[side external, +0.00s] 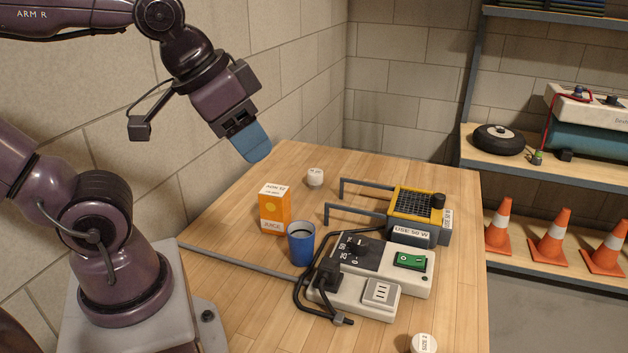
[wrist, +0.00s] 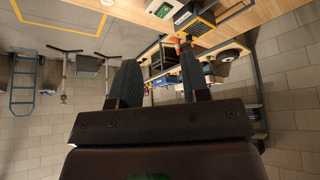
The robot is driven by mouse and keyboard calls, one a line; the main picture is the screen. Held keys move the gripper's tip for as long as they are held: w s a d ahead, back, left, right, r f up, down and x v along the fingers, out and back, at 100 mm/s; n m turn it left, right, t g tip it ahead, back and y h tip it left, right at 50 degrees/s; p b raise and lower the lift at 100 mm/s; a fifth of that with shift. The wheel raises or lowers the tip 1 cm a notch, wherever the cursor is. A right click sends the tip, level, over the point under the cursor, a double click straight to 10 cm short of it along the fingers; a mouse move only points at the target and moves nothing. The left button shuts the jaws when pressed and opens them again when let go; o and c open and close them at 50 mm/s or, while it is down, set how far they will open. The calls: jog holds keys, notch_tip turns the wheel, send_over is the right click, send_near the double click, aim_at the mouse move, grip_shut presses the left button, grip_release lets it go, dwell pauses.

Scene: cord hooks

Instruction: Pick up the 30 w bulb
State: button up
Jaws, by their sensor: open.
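My gripper (side external: 252,145) hangs above the back left of the wooden table, apart from everything on it. It is open and empty; its two fingers stand apart in the wrist view (wrist: 158,78). A small white round object (side external: 315,178) with a dark label stands at the back of the table, below and right of my gripper. Its label is too small to read surely. Another white round piece (side external: 424,343), marked "SIZE 2", is at the front edge of the picture. I cannot tell for certain which one is the 30 w bulb.
An orange juice carton (side external: 273,209) and a blue cup (side external: 301,244) stand mid-table. Right of them are a white switch unit (side external: 410,285) with a black cord and a yellow-black box (side external: 418,203) marked "USE 50 W", with grey hooks. A block wall borders the table's left side.

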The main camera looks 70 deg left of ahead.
jog(key=o, duration=0.7)
jog(key=m+g+y, duration=0.3)
jog(key=m+y, duration=1)
jog(key=m, duration=0.1)
send_over(315, 174)
jog(key=s+d, duration=0.5)
jog(key=d, duration=0.3)
notch_tip(315, 174, down, 17)
jog(key=w+a+f+m+t, duration=0.1)
jog(key=f+m, duration=0.2)
jog(key=f, duration=0.1)
jog(key=w+a+f+m+t, duration=0.1)
jog(key=f+m, duration=0.2)
jog(key=f, duration=0.2)
jog(key=w+a+f+m+t, duration=0.1)
jog(key=a+f+m, duration=0.1)
jog(key=f, duration=0.3)
jog(key=shift+w+m+h, duration=0.1)
jog(key=shift+m+h, duration=0.3)
jog(key=shift+m, duration=0.2)
jog(key=shift+x, duration=3.05)
